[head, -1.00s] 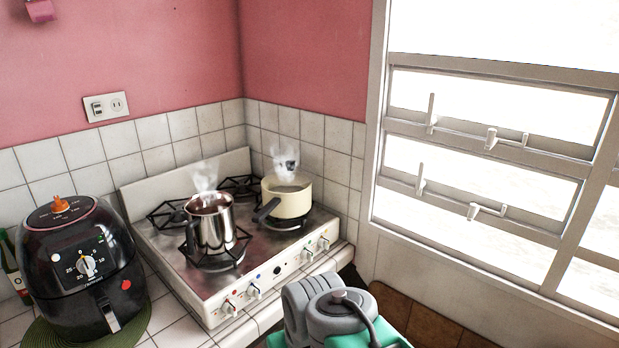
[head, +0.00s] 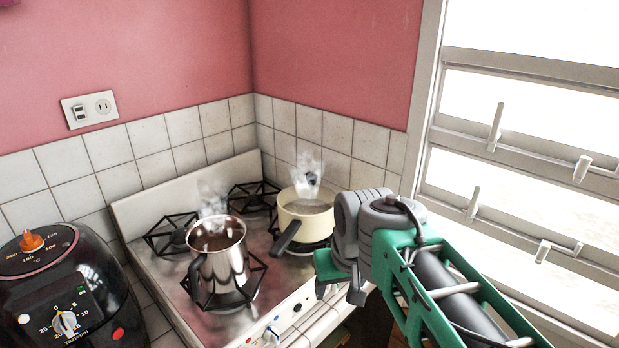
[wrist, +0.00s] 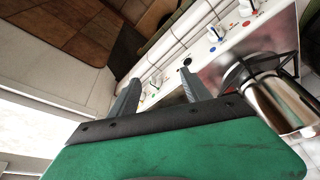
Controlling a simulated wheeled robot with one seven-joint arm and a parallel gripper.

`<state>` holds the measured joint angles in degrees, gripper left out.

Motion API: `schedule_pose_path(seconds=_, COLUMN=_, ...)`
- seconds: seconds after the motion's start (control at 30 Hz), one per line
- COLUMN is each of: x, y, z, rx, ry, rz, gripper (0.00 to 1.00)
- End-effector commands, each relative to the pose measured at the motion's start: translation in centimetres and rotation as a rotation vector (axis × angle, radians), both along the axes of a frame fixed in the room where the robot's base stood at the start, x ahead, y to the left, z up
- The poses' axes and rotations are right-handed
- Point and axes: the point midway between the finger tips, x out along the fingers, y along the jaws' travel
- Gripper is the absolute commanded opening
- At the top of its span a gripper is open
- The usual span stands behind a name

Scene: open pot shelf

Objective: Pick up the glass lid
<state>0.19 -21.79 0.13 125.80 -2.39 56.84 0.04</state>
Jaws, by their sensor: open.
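I cannot clearly make out a glass lid in either view. In the head view, a small dark piece (head: 312,179) shows in the whitish steam above the cream pot (head: 304,217); I cannot tell whether it belongs to a lid. The cream pot has a dark handle and stands on the back right of the stove. My gripper (wrist: 160,76) is open in the wrist view, its two grey fingers apart with nothing between them. It points toward the stove's front panel. In the head view my arm stands at the stove's right front, and the fingertips are not clear.
A steaming steel pot (head: 221,257) stands on the front of the stove (head: 185,296); it also shows in the wrist view (wrist: 272,98). A black air fryer (head: 62,290) is at the left. Tiled walls stand behind, and a window (head: 520,150) is at the right.

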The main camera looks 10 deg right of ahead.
Motion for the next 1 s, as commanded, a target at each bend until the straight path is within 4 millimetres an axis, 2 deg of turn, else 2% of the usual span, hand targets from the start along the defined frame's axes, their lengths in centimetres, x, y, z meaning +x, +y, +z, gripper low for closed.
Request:
schedule_pose_path(seconds=0.03, x=3.5, y=0.0, z=3.8, rx=0.005, ry=-0.002, rz=0.002, gripper=0.56)
schedule_pose_path(seconds=0.1, x=8.7, y=0.0, z=7.8, rx=0.010, ry=-0.013, rz=0.012, gripper=0.56)
schedule_pose_path(seconds=0.2, x=15.6, y=-0.3, z=12.2, rx=0.012, ry=-0.026, rz=0.025, gripper=0.56)
schedule_pose_path(seconds=0.3, x=21.2, y=-0.8, z=14.9, rx=0.008, ry=-0.038, rz=0.039, gripper=0.56)
schedule_pose_path(seconds=0.4, x=25.0, y=-1.3, z=16.1, rx=0.001, ry=-0.049, rz=0.048, gripper=0.56)
schedule_pose_path(seconds=0.5, x=26.9, y=-1.6, z=16.5, rx=-0.004, ry=-0.056, rz=0.054, gripper=0.56)
schedule_pose_path(seconds=0.57, x=27.4, y=-1.7, z=16.3, rx=-0.006, ry=-0.057, rz=0.056, gripper=0.56)
schedule_pose_path(seconds=0.87, x=29.4, y=-1.0, z=12.9, rx=-0.006, ry=-0.057, rz=0.058, gripper=0.56)
schedule_pose_path(seconds=1.0, x=30.7, y=-0.7, z=10.7, rx=-0.006, ry=-0.058, rz=0.057, gripper=0.56)
